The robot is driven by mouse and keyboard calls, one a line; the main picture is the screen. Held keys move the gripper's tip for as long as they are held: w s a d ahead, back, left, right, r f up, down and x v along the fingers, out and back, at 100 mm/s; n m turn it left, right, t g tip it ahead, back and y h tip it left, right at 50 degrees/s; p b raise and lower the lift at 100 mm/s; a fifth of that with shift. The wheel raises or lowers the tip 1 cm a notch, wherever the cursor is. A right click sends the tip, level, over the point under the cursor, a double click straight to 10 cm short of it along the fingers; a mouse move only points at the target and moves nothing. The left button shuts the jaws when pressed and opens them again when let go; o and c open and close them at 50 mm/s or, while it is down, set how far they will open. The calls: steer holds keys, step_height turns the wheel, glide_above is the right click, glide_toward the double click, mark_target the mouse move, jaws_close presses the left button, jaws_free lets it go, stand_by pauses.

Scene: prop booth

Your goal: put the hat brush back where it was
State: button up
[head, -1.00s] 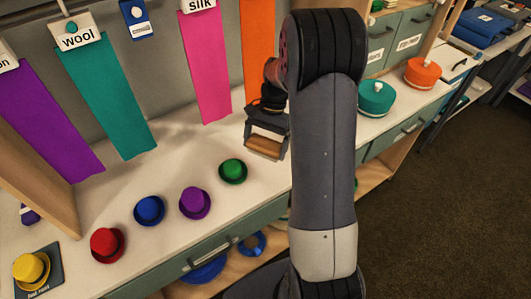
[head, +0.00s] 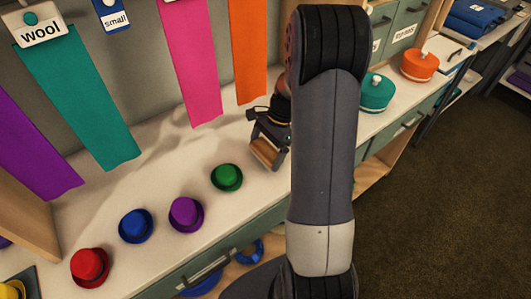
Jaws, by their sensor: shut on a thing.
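My gripper (head: 270,142) is at the counter's middle, partly hidden behind my own arm. It is shut on a light wooden block-like piece, the hat brush (head: 264,154), which hangs at its lower end. The brush is right of and a little behind the green hat (head: 227,177). I cannot tell whether it touches the white counter (head: 180,150) or is just above it. The bristles do not show.
Purple (head: 186,214), blue (head: 136,226) and red (head: 89,267) hats stand in a row to the left. Hanging cloth strips, such as the pink one (head: 192,60), line the back. Teal (head: 377,93) and orange (head: 419,64) round items stand right of my arm.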

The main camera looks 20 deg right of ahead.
steer(key=shift+f, duration=0.7)
steer(key=shift+f, duration=0.15)
steer(key=o, duration=0.6)
steer(key=s+v, duration=0.1)
steer(key=v, duration=1.1)
steer(key=shift+w, duration=0.45)
